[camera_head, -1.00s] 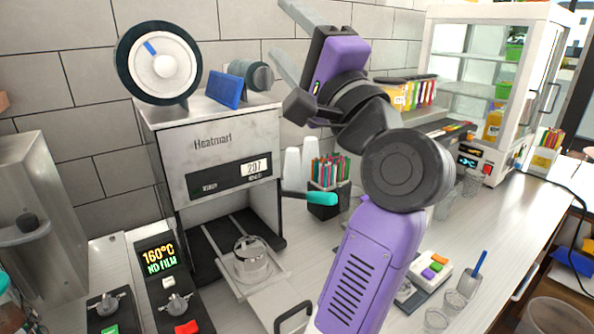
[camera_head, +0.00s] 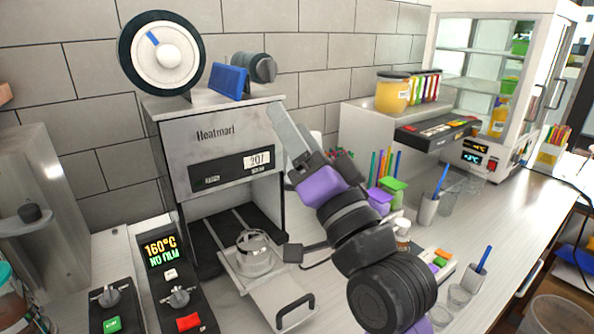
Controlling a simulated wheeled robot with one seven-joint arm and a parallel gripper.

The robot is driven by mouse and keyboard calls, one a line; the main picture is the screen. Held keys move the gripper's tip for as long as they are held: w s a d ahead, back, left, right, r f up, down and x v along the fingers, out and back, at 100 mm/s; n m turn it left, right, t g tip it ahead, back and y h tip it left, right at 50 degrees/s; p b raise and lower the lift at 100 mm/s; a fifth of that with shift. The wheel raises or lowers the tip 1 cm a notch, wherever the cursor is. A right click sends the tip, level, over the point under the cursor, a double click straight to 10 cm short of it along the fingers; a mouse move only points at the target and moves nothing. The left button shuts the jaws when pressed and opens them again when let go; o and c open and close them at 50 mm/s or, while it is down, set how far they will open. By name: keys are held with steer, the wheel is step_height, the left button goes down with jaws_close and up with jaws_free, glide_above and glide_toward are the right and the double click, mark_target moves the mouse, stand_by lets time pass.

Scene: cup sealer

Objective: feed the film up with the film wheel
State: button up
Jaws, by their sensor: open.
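The film wheel (camera_head: 160,54), a large dark-rimmed disc with a white face, a hub and a blue mark, stands on the top left of the cup sealer (camera_head: 222,150). A smaller dark grey roller (camera_head: 254,68) and a blue plate (camera_head: 230,83) sit to its right. My gripper (camera_head: 280,118) is open and empty in front of the sealer's right side, below and to the right of the wheel, touching nothing I can see. Its fingers overlap from this angle.
The sealer's tray (camera_head: 285,300) is pulled out, with a clear round cup holder (camera_head: 255,252) on it. Jars (camera_head: 393,92), a glass display cabinet (camera_head: 490,80), a pen holder and glasses stand to the right. Air above the sealer is free.

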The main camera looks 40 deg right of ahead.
steer(key=shift+s+a+f+n, duration=0.1)
steer(key=shift+s+f+n, duration=0.3)
steer(key=shift+f, duration=0.5)
steer(key=shift+s+a+f+n, duration=0.2)
steer(key=shift+f+n, duration=0.25)
steer(key=shift+f, duration=0.45)
steer(key=shift+s+a+f+n, duration=0.1)
steer(key=shift+s+f+n, duration=0.3)
steer(key=shift+f, duration=0.5)
steer(key=shift+w+d, duration=0.1)
